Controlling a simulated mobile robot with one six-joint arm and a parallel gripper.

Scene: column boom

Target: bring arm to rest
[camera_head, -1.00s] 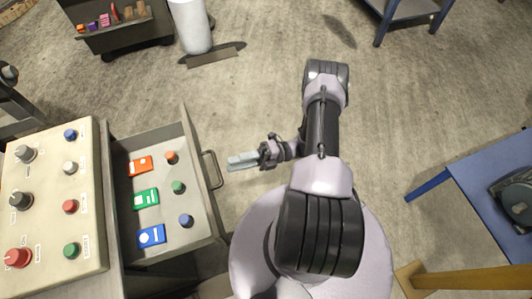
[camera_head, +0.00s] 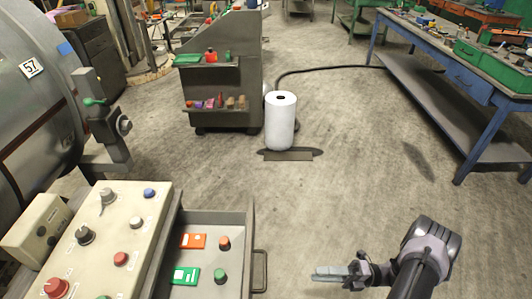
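My arm (camera_head: 425,262) shows at the bottom right of the head view, reaching up from the lower edge. My gripper (camera_head: 328,274) points left, over the floor, a little right of the open drawer's handle. Its fingers look close together, but they are too small to tell whether they are open or shut. I see nothing clearly held in it.
An open drawer (camera_head: 215,218) holds orange and green cards and knobs, beside a control panel (camera_head: 107,235). A white roll (camera_head: 281,122) stands ahead near a grey cart (camera_head: 228,105). A blue workbench (camera_head: 440,95) is at the right. The middle floor is clear.

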